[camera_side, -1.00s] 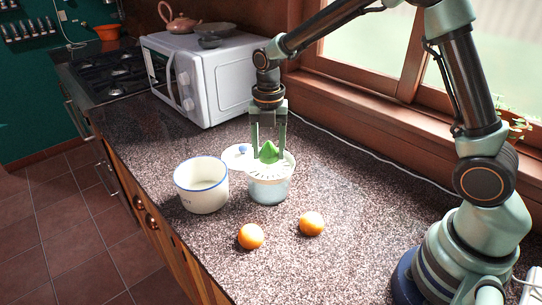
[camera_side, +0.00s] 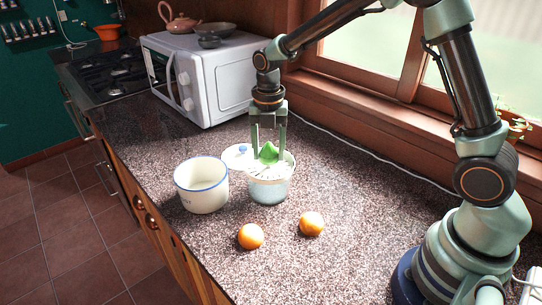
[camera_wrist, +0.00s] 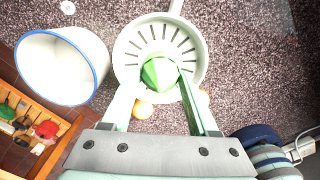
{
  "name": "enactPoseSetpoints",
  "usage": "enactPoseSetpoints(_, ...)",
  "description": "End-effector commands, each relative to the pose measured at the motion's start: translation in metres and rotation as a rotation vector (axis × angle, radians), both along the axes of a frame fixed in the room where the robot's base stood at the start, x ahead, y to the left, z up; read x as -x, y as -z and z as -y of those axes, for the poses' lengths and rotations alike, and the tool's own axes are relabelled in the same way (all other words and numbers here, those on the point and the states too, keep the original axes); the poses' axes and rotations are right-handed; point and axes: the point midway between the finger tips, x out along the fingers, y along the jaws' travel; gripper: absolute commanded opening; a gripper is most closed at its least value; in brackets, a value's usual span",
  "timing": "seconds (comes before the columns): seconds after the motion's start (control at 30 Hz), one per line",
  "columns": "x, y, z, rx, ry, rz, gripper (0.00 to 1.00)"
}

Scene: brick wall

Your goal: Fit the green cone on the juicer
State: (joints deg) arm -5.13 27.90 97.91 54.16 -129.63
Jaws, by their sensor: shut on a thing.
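The green cone (camera_side: 267,153) stands point up over the middle of the white slotted top of the juicer (camera_side: 270,191).
A white pot with a blue rim (camera_side: 202,186) stands just left of the juicer. Two oranges (camera_side: 250,236) (camera_side: 311,223) lie in front. A white microwave (camera_side: 205,82) stands at the back.

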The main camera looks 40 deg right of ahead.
Motion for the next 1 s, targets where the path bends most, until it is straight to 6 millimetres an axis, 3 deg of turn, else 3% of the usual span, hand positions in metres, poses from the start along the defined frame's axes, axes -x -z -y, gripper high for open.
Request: enactPoseSetpoints(1.0,0.0003,0.0097,0.0000,0.000,0.000,-0.001,0.07)
